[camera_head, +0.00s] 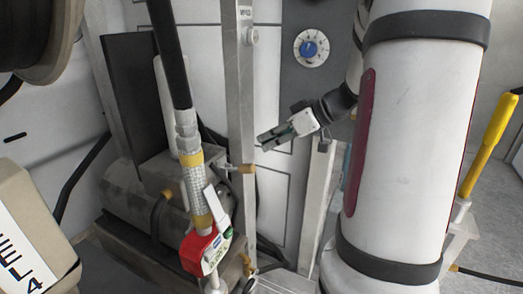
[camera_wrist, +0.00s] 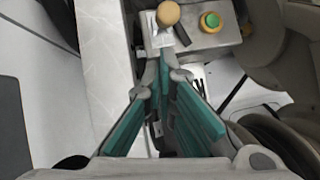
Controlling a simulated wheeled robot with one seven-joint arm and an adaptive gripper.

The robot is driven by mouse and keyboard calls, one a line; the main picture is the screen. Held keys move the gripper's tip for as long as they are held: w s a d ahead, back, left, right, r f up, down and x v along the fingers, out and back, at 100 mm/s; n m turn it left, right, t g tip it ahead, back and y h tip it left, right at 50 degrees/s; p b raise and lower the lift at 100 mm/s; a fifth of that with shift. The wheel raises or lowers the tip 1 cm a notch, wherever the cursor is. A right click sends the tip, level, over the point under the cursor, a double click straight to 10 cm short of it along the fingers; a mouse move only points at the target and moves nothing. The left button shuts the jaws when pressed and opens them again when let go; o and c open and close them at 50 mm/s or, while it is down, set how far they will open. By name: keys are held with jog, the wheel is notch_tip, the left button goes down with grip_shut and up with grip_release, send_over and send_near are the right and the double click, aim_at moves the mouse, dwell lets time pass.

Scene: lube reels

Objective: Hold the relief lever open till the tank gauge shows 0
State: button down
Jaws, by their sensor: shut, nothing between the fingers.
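My gripper (camera_head: 264,145) is shut and empty in the head view, its fingers pointing left and slightly down. In the wrist view its teal fingers (camera_wrist: 164,72) meet at the tips. A short rod with a tan end (camera_head: 246,169), possibly the relief lever, sticks out just below and left of the fingertips. In the wrist view a round tan knob (camera_wrist: 168,13) lies beyond the tips, with a dark bar (camera_wrist: 180,32) beside it. I cannot tell which is the lever. The gripper looks apart from the rod. A tank gauge showing a reading is not recognisable.
A grey metal post (camera_head: 240,100) stands just left of my gripper. A dial with a blue centre (camera_head: 310,48) is on the back panel. A hose with a red-and-white handle (camera_head: 205,248) hangs at front left. A yellow-green button (camera_wrist: 210,22) sits beside the tan knob.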

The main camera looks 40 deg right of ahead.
jog(key=v, duration=0.3)
jog(key=p+v, duration=0.1)
jog(key=v, duration=0.1)
jog(key=shift+s+d+r, duration=0.1)
jog(key=shift+r, duration=0.4)
